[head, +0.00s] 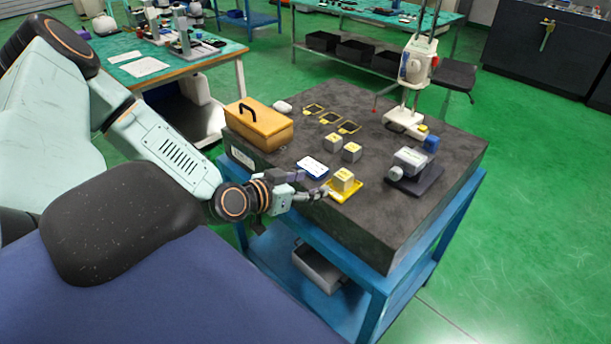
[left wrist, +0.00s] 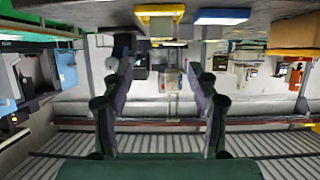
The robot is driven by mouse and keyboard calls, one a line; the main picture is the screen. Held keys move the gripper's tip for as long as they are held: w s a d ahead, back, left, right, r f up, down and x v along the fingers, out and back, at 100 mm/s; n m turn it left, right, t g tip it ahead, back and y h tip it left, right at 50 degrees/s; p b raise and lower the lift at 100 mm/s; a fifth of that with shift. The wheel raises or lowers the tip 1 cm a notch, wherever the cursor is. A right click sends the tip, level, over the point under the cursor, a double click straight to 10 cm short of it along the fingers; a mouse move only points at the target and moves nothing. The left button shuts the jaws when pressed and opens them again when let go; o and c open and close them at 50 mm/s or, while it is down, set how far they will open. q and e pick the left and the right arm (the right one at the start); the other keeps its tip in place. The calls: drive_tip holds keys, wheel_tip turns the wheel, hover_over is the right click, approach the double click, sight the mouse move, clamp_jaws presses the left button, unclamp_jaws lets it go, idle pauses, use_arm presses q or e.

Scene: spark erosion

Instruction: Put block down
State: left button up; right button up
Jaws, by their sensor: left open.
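A pale block with a yellow top (head: 344,180) sits on a small yellow tray (head: 347,194) near the front edge of the dark stone table. Two similar blocks (head: 333,142) (head: 352,152) stand farther back. My right gripper is out of view.
An orange lidded box (head: 260,130) stands at the table's left, a grey vise-like device (head: 411,163) at the right, and a tall white stand (head: 408,85) at the back. The dark stone table (head: 440,135) has bare patches between them.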

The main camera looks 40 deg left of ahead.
use_arm(q)
drive_tip(key=s+d+f+g+h, duration=0.1)
drive_tip(key=s+d+f+g, duration=0.6)
drive_tip(key=s+d+f, duration=0.3)
drive_tip(key=s+d+f+g+y, duration=0.1)
drive_tip(key=s+d+f+g, duration=0.1)
drive_tip(key=s, duration=0.7)
drive_tip(key=s+d+f+n+g+y, duration=0.1)
drive_tip(key=s+g, duration=0.3)
drive_tip(key=s, duration=0.5)
drive_tip(key=shift+d+f+g, duration=0.3)
drive_tip(key=shift+d+f, duration=0.25)
drive_tip(key=shift+f, duration=0.15)
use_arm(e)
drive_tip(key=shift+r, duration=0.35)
use_arm(q)
drive_tip(key=shift+f, duration=0.1)
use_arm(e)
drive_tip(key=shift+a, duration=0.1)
use_arm(q)
wheel_tip(320, 180, down, 20)
drive_tip(key=b, duration=2)
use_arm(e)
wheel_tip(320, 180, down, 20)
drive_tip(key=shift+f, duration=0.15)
